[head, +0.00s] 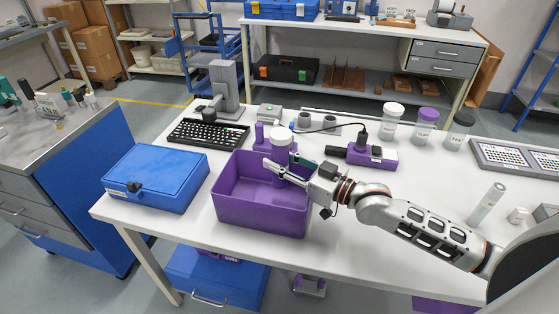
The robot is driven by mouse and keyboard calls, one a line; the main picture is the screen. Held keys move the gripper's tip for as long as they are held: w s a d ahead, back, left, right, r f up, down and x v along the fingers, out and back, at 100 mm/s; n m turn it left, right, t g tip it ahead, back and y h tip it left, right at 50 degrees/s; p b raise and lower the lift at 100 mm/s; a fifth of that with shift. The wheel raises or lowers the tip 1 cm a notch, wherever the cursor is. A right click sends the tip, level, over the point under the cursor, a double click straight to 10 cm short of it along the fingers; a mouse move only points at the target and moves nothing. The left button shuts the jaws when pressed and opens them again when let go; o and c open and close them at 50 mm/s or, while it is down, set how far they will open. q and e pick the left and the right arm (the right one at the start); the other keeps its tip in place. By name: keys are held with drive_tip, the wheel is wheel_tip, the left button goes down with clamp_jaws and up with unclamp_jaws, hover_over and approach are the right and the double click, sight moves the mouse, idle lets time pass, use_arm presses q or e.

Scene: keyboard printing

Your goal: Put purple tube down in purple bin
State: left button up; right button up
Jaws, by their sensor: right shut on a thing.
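The open purple bin (262,213) stands on the white table, left of the arm. My right gripper (274,169) reaches in from the right over the bin's far right part. It is shut on the purple tube (279,183), which looks upright, with its lower part inside the bin walls. The fingers cover part of the tube. Whether it touches the bin floor cannot be told. A white round cap (281,133) shows just above the fingers; whether it belongs to the tube is unclear. My left gripper is not in view.
A blue case (156,178) lies left of the bin, with a black keyboard (207,133) behind. A purple device (371,157) with a cable and several lidded jars (426,122) stand behind my arm. A pale tube (487,203) stands far right.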

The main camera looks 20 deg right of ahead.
drive_tip(key=o, duration=1.1)
drive_tip(key=shift+s+f, duration=0.1)
drive_tip(key=shift+f, duration=0.8)
drive_tip(key=shift+r, duration=0.25)
drive_tip(key=r+v, duration=0.1)
drive_tip(key=v, duration=1)
drive_tip(key=shift+s+d+r, duration=0.3)
drive_tip(key=shift+r, duration=0.1)
drive_tip(key=shift+s, duration=0.1)
